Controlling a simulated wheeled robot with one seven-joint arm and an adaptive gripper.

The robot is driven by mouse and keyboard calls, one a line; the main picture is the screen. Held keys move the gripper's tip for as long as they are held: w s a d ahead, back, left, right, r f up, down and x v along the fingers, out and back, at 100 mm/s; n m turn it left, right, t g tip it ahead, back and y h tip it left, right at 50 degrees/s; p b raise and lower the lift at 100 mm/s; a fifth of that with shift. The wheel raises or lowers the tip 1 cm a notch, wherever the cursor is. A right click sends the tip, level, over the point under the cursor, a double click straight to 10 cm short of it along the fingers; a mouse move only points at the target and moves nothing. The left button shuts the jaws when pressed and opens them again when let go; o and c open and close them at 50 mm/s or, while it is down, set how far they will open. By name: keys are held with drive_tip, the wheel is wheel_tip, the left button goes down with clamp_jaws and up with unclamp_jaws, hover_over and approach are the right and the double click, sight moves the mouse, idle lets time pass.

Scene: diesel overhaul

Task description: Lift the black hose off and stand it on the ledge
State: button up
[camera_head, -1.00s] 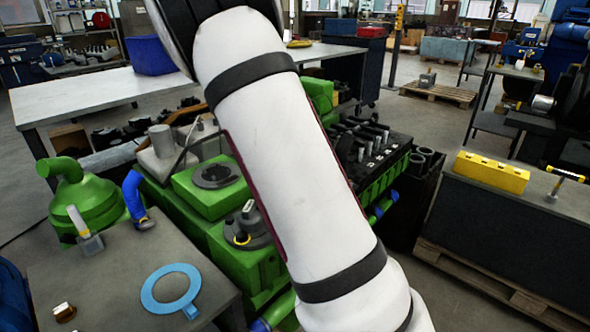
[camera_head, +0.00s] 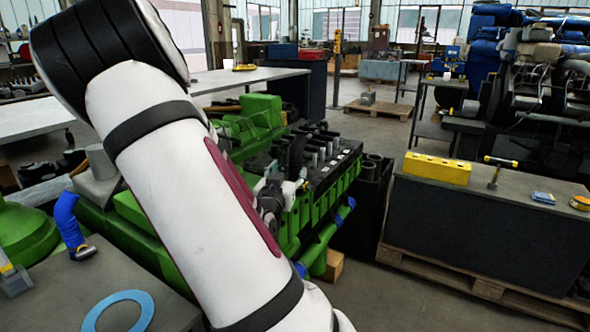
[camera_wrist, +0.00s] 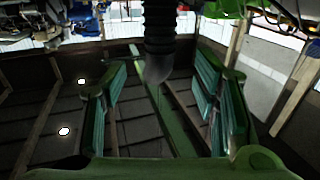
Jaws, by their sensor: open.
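The black ribbed hose (camera_wrist: 160,28) comes in from the top of the wrist view and ends in a smooth, rounded grey-black end. My gripper (camera_wrist: 163,88) has its two green-padded fingers spread wide, one on each side of the hose end, with gaps on both sides. I cannot tell how deep the hose sits between them. In the head view my wrist (camera_head: 272,190) is over the green engine (camera_head: 325,235), partly behind my white arm. The hose is not clear there. I cannot tell which surface is the ledge.
A dark bench (camera_head: 480,240) on the right carries a yellow block (camera_head: 437,168) and a T-handled tool (camera_head: 496,172). A grey table at lower left holds a blue ring (camera_head: 90,322) and a blue elbow pipe (camera_head: 68,222). Open floor lies at lower right.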

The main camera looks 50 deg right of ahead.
sight(294, 162)
drive_tip(key=b+x, duration=0.1)
drive_tip(key=x, duration=0.8)
drive_tip(key=shift+d+b, duration=0.15)
drive_tip(key=shift+b, duration=0.2)
clamp_jaws()
